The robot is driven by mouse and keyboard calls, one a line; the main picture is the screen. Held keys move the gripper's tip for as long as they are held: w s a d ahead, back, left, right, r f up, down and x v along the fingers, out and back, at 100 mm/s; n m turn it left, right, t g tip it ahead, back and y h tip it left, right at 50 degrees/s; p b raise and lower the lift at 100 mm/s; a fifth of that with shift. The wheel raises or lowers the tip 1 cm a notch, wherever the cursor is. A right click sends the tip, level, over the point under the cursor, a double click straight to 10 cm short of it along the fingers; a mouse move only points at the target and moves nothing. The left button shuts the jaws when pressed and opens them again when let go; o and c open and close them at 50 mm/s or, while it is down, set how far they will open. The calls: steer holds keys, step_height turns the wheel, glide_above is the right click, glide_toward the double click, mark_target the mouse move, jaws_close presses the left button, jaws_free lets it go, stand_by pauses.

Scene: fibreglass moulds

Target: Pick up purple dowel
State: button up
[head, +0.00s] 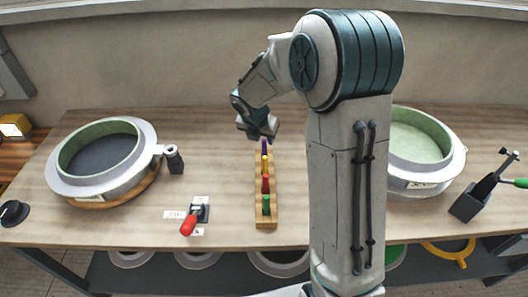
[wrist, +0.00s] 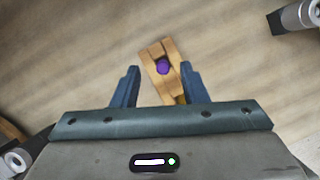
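The purple dowel (head: 264,146) stands in the far end of a wooden rack (head: 266,222) on the table. In the wrist view the purple dowel (wrist: 163,66) shows end-on as a round top. My gripper (wrist: 160,68) is open, with one blue finger on each side of the picture around the dowel and nothing held. In the head view my gripper (head: 260,136) hangs just above the rack's far end. I cannot tell how far its fingertips are above the dowel.
Yellow (head: 264,165), red (head: 265,184) and green (head: 266,204) dowels stand nearer in the rack. Round moulds (head: 65,175) flank the table. A dark holder (head: 468,205) stands at right.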

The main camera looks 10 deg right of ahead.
mark_target(265, 145)
steer(key=x, duration=0.5)
steer(key=shift+d+f, duration=0.15)
steer(key=shift+f, duration=0.3)
jaws_close()
